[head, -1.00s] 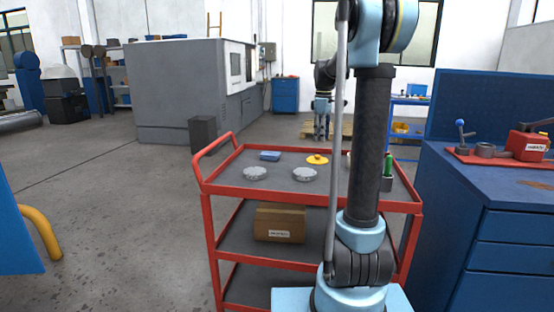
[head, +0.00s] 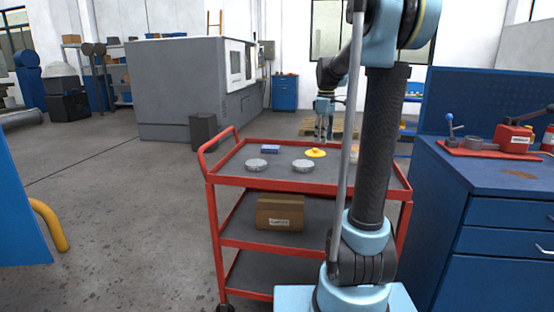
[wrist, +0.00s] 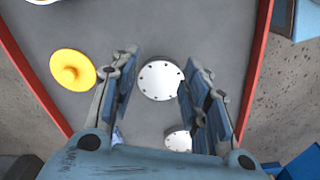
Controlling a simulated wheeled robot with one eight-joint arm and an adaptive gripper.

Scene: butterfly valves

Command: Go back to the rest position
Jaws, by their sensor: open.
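My gripper (wrist: 161,62) is open and empty, its two fingers apart above the cart top in the wrist view. In the head view my gripper (head: 324,128) hangs beyond the far edge of the cart in the picture. A round grey flange disc (wrist: 160,80) shows between the fingers, below them. A second disc (wrist: 178,140) is partly hidden by a finger. A yellow round part (wrist: 72,70) lies left of the fingers. In the head view the two grey discs (head: 256,165) (head: 303,166) and the yellow part (head: 315,153) rest on the cart.
The red cart (head: 285,184) stands in front of me, with a cardboard box (head: 280,212) on its middle shelf and a blue block (head: 270,149) on top. A blue workbench (head: 495,175) stands right, with a red vise. A blue panel (head: 22,205) is left. Floor between is clear.

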